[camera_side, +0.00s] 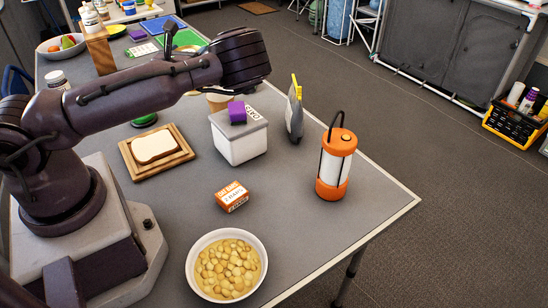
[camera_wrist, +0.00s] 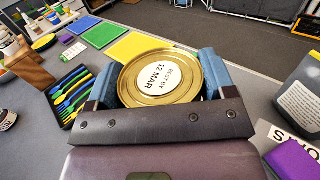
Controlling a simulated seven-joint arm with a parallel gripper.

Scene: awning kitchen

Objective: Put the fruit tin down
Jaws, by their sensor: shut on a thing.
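The fruit tin (camera_wrist: 160,77) is a round gold tin, with a white label on its face reading "BEST BY 12 MAR". In the wrist view it sits between the two blue finger pads of my gripper (camera_wrist: 160,84), which is shut on it from both sides. The views do not show whether the tin's far end touches the table. In the side view my arm hides the gripper. A tan rounded thing (camera_side: 217,103) shows below the arm, behind the white box; I cannot tell whether it is the tin.
A white box (camera_side: 239,138) with a purple block (camera_side: 237,112) on it stands near the arm's end. A grey bottle (camera_wrist: 299,102) is to the right. A utensil tray (camera_wrist: 72,95) and a yellow board (camera_wrist: 137,46) lie beyond. Grey table is bare around the orange lantern (camera_side: 336,164).

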